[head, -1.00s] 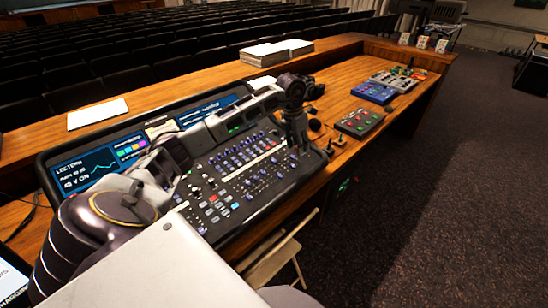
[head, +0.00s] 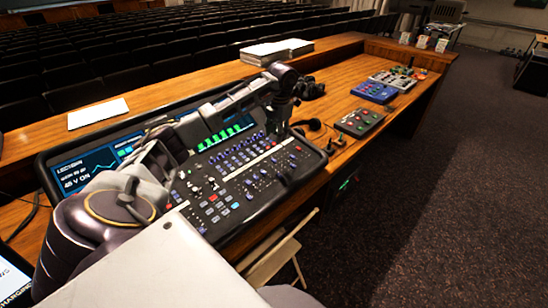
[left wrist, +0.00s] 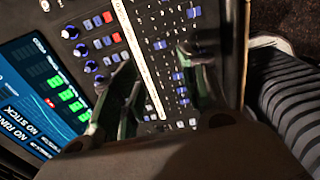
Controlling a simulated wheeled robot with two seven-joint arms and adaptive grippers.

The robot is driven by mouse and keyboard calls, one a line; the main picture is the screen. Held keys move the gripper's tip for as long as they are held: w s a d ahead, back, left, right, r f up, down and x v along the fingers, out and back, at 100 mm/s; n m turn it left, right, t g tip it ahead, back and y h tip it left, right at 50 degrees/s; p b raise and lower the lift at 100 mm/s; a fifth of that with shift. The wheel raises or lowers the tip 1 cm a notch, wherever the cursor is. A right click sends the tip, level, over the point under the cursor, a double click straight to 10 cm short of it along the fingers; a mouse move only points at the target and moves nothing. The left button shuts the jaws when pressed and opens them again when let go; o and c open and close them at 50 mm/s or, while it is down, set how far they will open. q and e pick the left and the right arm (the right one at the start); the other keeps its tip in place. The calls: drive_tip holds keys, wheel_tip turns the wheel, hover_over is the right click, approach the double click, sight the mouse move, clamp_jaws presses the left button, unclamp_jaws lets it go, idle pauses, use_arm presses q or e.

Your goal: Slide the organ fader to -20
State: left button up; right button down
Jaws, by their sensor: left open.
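The mixing desk (head: 222,229) is a black console with rows of blue-capped controls (head: 240,153), buttons and lit screens. I cannot read which fader is the organ one. My left gripper (head: 277,133) points down over the right part of the desk in the head view. In the left wrist view the left gripper (left wrist: 160,65) is open, its two dark fingers spread over blue-capped faders (left wrist: 178,76) and a pale label strip (left wrist: 140,62). I see nothing held between the fingers. Contact with a cap cannot be told. My right gripper is not in view.
A screen with green bars (head: 225,136) lies behind the controls. A small control box (head: 358,122) and a blue box (head: 374,92) stand to the right on the wooden desk. Paper stacks (head: 277,50) lie at the back. A chair (head: 275,262) stands in front.

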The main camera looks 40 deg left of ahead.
sight(274, 160)
use_arm(q)
drive_tip(key=f, duration=0.4)
drive_tip(key=a+f+p, duration=0.1)
drive_tip(key=f, duration=0.3)
drive_tip(key=f+p, duration=0.1)
drive_tip(key=f, duration=0.4)
drive_tip(key=shift+w+a, duration=0.1)
drive_tip(key=shift+a, duration=0.05)
clamp_jaws()
